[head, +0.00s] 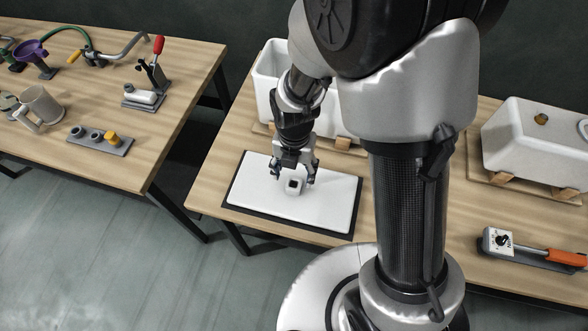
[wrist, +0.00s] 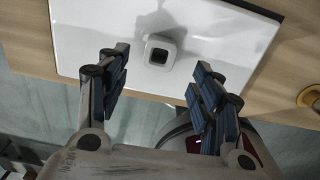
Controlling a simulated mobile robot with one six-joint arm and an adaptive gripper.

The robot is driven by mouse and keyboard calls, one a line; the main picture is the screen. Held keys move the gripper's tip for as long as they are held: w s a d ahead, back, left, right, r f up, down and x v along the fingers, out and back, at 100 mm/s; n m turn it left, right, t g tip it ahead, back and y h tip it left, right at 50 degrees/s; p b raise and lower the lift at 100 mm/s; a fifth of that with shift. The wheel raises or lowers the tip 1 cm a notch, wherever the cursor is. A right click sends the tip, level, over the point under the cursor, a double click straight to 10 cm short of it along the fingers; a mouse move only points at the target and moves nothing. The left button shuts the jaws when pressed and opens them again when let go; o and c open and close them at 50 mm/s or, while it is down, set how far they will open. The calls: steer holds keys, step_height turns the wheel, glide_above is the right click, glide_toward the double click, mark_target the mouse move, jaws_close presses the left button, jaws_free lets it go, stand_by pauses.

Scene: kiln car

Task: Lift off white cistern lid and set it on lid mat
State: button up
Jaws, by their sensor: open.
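The white cistern lid (head: 327,205) lies flat on the dark lid mat (head: 233,199) on the right-hand table. A small square knob (head: 294,186) with a dark hollow top stands up from the lid. My gripper (head: 294,182) is above the lid with its fingers on either side of the knob. In the wrist view the gripper (wrist: 158,90) is open, with clear gaps between both fingers and the knob (wrist: 160,51). The lid (wrist: 85,35) fills the top of that view. An open white cistern (head: 268,85) stands behind, partly hidden by my arm.
An orange-handled tool (head: 562,257) lies at the front right. The left table (head: 110,60) holds a mug, clamp and fittings, across a floor gap.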

steer(key=shift+r+p, duration=0.5)
steer(key=shift+r, duration=0.25)
step_height(320, 180, up, 12)
stand_by(0.4)
